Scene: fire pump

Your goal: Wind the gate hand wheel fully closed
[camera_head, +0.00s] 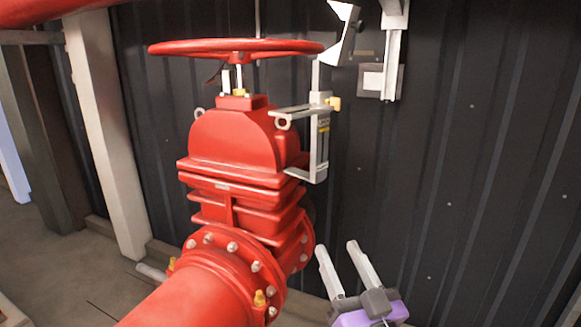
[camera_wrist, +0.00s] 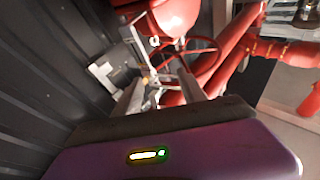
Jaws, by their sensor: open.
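The red gate hand wheel (camera_head: 236,47) sits flat on top of the red gate valve (camera_head: 238,150), on an upright stem. My gripper (camera_head: 337,247) is at the lower right of the head view, well below the wheel and right of the valve's flange. Its two fingers point up, apart and empty; it touches nothing that I can see. In the wrist view the fingers (camera_wrist: 168,88) stand apart above the purple gripper body. A red ring (camera_wrist: 203,60) shows beyond them; I cannot tell if it is the gate wheel.
A grey bracket (camera_head: 319,140) with a yellow knob stands at the valve's right side. A grey box (camera_head: 380,80) hangs on the dark ribbed wall (camera_head: 470,150) behind. A red flanged pipe (camera_head: 195,295) runs toward the front. A pale post (camera_head: 107,140) stands at the left.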

